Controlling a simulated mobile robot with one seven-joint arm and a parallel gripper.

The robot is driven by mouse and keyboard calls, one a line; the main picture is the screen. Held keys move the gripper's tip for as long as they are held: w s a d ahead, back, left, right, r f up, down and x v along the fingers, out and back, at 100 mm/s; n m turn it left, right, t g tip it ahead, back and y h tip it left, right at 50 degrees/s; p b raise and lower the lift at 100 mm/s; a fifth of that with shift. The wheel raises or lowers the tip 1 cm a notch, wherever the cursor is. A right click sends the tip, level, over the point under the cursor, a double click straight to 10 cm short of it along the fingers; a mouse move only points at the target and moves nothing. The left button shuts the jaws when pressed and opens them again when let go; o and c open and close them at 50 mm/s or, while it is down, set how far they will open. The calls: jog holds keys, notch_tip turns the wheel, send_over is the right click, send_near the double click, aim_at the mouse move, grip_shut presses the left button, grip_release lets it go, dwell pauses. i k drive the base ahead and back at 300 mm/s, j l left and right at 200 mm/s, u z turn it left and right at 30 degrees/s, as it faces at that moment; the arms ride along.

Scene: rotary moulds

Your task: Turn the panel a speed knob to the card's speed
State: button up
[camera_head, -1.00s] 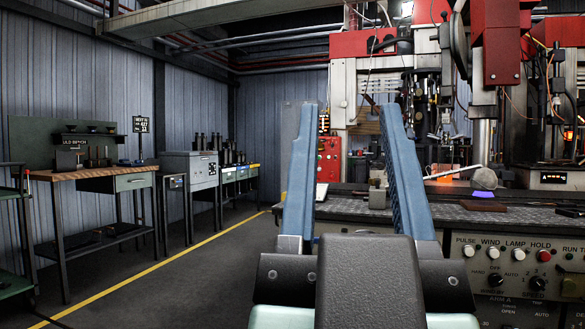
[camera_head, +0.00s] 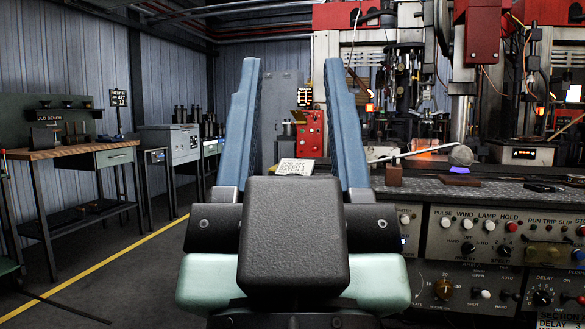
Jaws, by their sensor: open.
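My gripper (camera_head: 292,64) points upward in the left middle of the view, its two blue fingers wide apart with nothing between them. A grey control panel (camera_head: 425,232) with several knobs fills the lower right. A small dark knob (camera_head: 503,250) sits under the HOLD label and looks like the speed knob; its label and pointer are too small to read. A white card (camera_head: 295,167) with printed lines stands on the bench behind the fingers; I cannot read its speed for certain. The gripper is left of the panel and apart from it.
The bench top (camera_head: 430,187) holds a brown block (camera_head: 394,176), a grey ball (camera_head: 461,156) and a purple piece (camera_head: 460,170). Red machinery stands behind. Floor is open at left beside a yellow line.

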aim_at(503, 250)
jog(key=i+l, duration=0.2)
jog(key=l, duration=0.2)
jog(key=i+l, duration=0.45)
jog(key=l, duration=0.3)
jog(key=i+l, duration=0.2)
jog(key=l, duration=0.15)
jog(key=i+l, duration=0.25)
jog(key=l, duration=0.15)
jog(key=i+l, duration=0.2)
jog(key=l, duration=0.2)
